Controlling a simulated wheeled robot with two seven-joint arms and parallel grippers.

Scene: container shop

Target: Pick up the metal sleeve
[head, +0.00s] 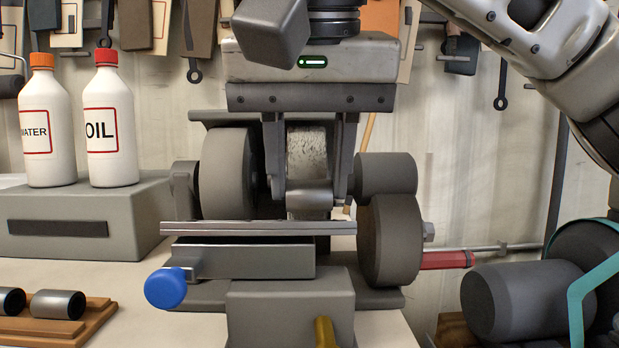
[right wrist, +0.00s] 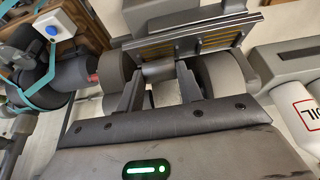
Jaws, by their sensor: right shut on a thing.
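My right gripper (head: 307,203) points down in front of the grinding machine, in the middle of the head view. Its two fingers are shut on a short grey metal sleeve (head: 302,194), which lies crosswise between the fingertips. The sleeve also shows between the fingertips in the right wrist view (right wrist: 158,71), partly hidden by them. Two more dark-ended metal sleeves, one (head: 58,304) whole and one cut by the picture's left edge, lie on a wooden rack (head: 98,318) at the lower left. My left gripper is not in view.
The grinding machine has thick grey wheels (head: 390,240) and a flat metal bar (head: 258,228) close below the gripper. A blue knob (head: 166,288) sticks out at its front left. WATER (head: 47,120) and OIL (head: 109,120) bottles stand on a grey block (head: 85,210). Tools hang on the wall.

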